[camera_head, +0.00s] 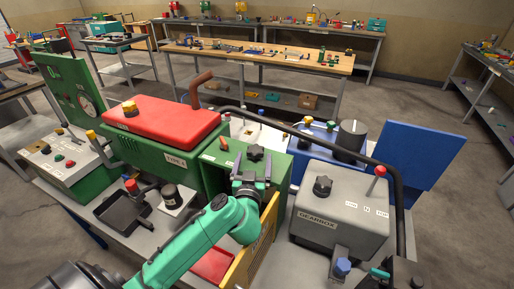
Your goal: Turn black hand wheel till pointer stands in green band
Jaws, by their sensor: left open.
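A black star-shaped hand wheel (256,152) sits on top of a green box (222,153) in the middle of the bench. My left gripper (252,163) is open, its two fingers apart and pointing at this hand wheel. I cannot tell whether they touch it. A similar black knob (323,185) stands on the grey gearbox (340,205). A round dial (87,105) shows on the green panel at the left; its pointer and any green band are too small to read. My right gripper does not show clearly.
A red-topped green unit (160,118) stands left of my gripper, with a bent brown pipe (197,88) behind. A yellow panel (258,243) stands close by my left arm. A dark pipe (398,195) and red-knobbed lever (378,175) are at the right.

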